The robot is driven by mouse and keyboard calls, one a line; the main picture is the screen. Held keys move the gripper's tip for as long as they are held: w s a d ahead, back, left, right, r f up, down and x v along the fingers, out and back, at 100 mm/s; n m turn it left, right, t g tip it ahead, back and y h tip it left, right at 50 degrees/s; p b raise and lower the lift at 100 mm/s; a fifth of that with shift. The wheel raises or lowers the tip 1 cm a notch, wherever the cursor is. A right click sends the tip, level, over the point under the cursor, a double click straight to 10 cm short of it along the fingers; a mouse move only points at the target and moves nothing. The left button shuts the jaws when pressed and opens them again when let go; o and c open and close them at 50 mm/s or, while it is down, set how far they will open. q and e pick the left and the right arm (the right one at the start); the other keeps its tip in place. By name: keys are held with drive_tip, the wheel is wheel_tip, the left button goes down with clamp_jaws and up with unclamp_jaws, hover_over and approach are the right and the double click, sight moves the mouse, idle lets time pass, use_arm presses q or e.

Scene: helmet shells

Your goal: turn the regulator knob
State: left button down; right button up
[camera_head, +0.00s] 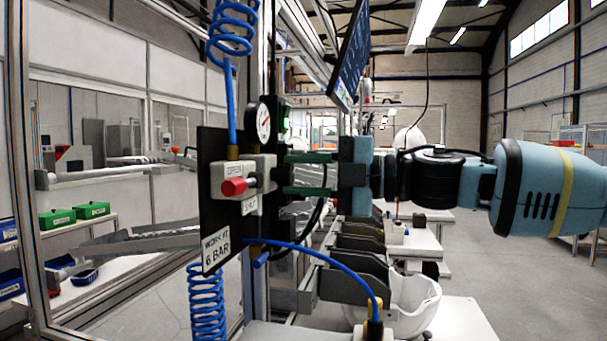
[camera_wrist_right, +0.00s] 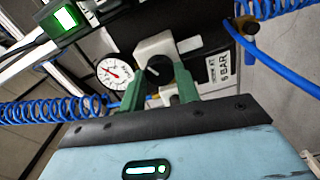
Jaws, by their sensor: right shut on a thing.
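The regulator knob (camera_wrist_right: 156,70) is a dark round knob on a pale grey regulator body (camera_wrist_right: 153,45), seen in the wrist view. My right gripper (camera_head: 287,173) comes in from the right in the head view, level with the regulator. Its green fingers sit on both sides of the knob and are shut on it; they also show in the wrist view (camera_wrist_right: 161,75). My left gripper is not in view.
A red valve knob (camera_head: 234,187) with OPEN and SHUT labels is on the black panel (camera_head: 211,215), close to my fingers. A sign (camera_head: 216,250) reads WORK AT 6 BAR. Blue coiled hoses (camera_head: 205,305) and a loose blue hose (camera_head: 330,262) hang near. A white helmet shell (camera_head: 412,305) sits below.

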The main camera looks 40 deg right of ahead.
drive_tip(key=o, duration=1)
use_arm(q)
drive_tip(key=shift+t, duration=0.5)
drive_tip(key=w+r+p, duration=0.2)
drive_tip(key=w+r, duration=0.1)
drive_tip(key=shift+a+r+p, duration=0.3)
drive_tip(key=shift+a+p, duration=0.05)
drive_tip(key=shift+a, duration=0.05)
use_arm(e)
drive_tip(key=v, duration=0.8)
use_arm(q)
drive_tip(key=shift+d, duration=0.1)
use_arm(e)
drive_tip(key=shift+w, duration=0.1)
